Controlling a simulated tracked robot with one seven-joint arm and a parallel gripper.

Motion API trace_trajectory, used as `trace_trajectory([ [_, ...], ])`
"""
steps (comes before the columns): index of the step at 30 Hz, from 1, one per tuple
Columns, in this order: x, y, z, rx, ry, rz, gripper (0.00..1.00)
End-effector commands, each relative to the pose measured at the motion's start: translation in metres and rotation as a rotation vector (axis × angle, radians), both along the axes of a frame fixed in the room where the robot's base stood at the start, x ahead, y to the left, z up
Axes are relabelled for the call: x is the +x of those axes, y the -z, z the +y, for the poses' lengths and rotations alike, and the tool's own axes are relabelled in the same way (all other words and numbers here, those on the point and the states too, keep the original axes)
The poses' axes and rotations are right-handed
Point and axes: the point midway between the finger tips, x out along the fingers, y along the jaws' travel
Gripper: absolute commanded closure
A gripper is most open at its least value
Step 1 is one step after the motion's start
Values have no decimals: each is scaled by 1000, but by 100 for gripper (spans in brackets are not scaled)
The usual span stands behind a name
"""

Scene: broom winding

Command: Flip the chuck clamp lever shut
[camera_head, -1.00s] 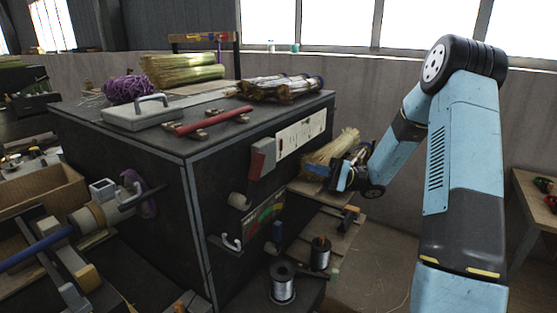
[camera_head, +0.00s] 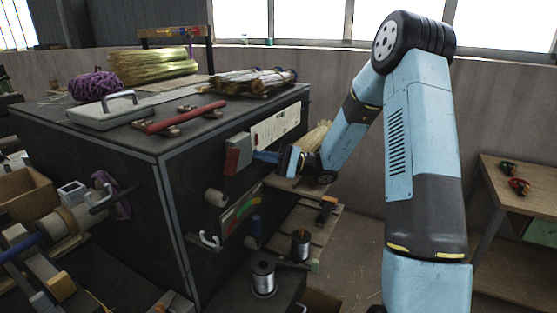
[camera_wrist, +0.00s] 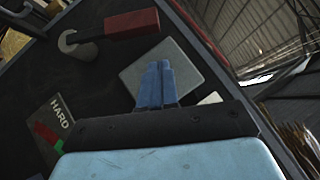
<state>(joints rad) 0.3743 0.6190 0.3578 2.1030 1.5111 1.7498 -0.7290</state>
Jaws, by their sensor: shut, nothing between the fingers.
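A red block-like handle (camera_head: 232,161) stands on the right side panel of the dark machine cabinet. It looks like the lever, but I cannot tell for sure. A grey plate lies beside it, and a pale round knob (camera_head: 215,197) sits below it. In the wrist view the red handle (camera_wrist: 130,22) is at the top and the grey plate (camera_wrist: 150,72) lies behind my fingertips. My gripper (camera_head: 262,156) is shut and empty, its blue fingers pointing at the panel just right of the red handle. The fingers also show together in the wrist view (camera_wrist: 158,68). Contact cannot be told.
The chuck (camera_head: 70,220) with a blue rod is on the cabinet's left face. A pale hook (camera_head: 208,241) and a coloured gauge (camera_head: 240,210) sit low on the panel. Wire spools (camera_head: 263,278) stand below.

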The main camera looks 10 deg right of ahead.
Motion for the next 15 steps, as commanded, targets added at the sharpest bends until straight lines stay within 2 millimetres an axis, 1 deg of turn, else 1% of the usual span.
trace_trajectory([
  [1,-1,-4,9,0,-3,-1,100],
  [2,-2,-5,14,1,-4,-1,100],
  [6,-16,-15,23,0,-1,-1,100],
  [10,-24,-20,30,0,-1,0,100],
  [15,-28,-23,33,0,-1,0,100],
])
